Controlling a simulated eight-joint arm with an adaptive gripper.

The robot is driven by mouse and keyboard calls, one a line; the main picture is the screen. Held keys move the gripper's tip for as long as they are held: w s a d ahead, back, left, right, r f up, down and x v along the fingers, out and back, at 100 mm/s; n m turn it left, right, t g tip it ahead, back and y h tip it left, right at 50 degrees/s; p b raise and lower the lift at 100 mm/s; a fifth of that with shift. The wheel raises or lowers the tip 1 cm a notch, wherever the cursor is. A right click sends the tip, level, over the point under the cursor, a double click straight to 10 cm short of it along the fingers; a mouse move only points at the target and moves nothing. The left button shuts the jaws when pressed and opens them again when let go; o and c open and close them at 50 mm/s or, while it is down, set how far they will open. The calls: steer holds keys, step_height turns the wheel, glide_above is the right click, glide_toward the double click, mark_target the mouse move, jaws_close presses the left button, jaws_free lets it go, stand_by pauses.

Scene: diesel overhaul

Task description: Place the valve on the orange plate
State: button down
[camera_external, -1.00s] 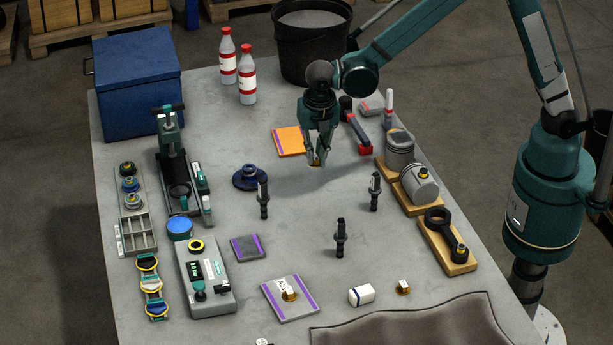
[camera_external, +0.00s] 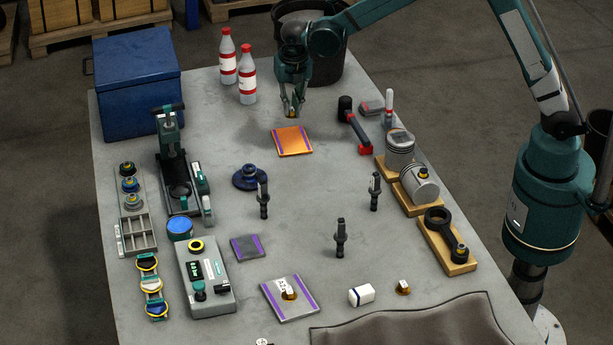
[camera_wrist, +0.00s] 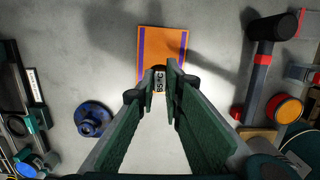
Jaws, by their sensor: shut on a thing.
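The orange plate (camera_external: 292,142) with purple side stripes lies flat on the table; nothing rests on it. It also shows at the top of the wrist view (camera_wrist: 165,42). My gripper (camera_external: 291,108) is shut on a small valve, whose brass-coloured end (camera_external: 291,114) shows between the fingertips. The fingers hide most of the valve. In the external view it is in the air, just beyond the plate's far edge.
A black-headed hammer (camera_external: 354,124) lies right of the plate. Two red-capped bottles (camera_external: 247,82) stand left, and a black bucket (camera_external: 325,72) stands behind. A blue flanged part (camera_external: 249,177) sits nearer. Another brass piece rests on a grey, purple-striped plate (camera_external: 303,303).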

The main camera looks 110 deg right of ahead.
steer(key=shift+s+d, duration=0.1)
steer(key=shift+d, duration=0.3)
glide_above(291, 139)
steer(key=shift+a+f, duration=0.2)
steer(key=shift+f, duration=1.35)
steer(key=shift+a+f, duration=0.15)
steer(key=shift+f, duration=1.4)
steer(key=shift+f, duration=0.1)
steer(key=shift+f, duration=1.75)
steer(key=shift+f+b, duration=0.15)
steer(key=shift+b, duration=0.15)
steer(key=c, duration=2.5)
jaws_free()
steer(key=shift+o, duration=0.2)
